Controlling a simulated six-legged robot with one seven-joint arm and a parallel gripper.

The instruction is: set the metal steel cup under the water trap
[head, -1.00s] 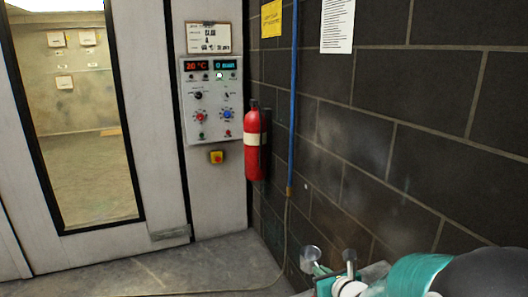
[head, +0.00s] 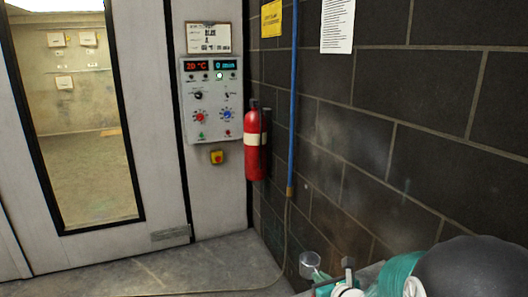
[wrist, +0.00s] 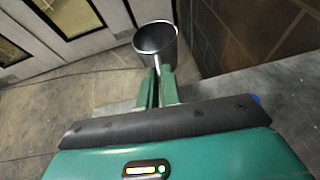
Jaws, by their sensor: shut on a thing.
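The metal steel cup (wrist: 156,40) is at the top middle of the wrist view, its round dark mouth facing the camera. My gripper (wrist: 161,75) is shut on the cup's thin handle or stem between two green fingers, and the cup sits just beyond the fingertips. In the head view the cup (head: 310,263) shows small at the bottom, beside the wall, with my gripper (head: 334,284) right of it. I cannot make out a water trap for sure; a blue pipe (head: 292,100) runs down the wall to a brass end fitting (head: 290,191).
A dark block wall (head: 400,140) stands close on the right. A red fire extinguisher (head: 255,145) hangs in the corner beside a control panel (head: 212,100). A thin hose (head: 284,235) hangs from the brass fitting and trails over the floor (head: 200,265). The grey floor in front is otherwise clear.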

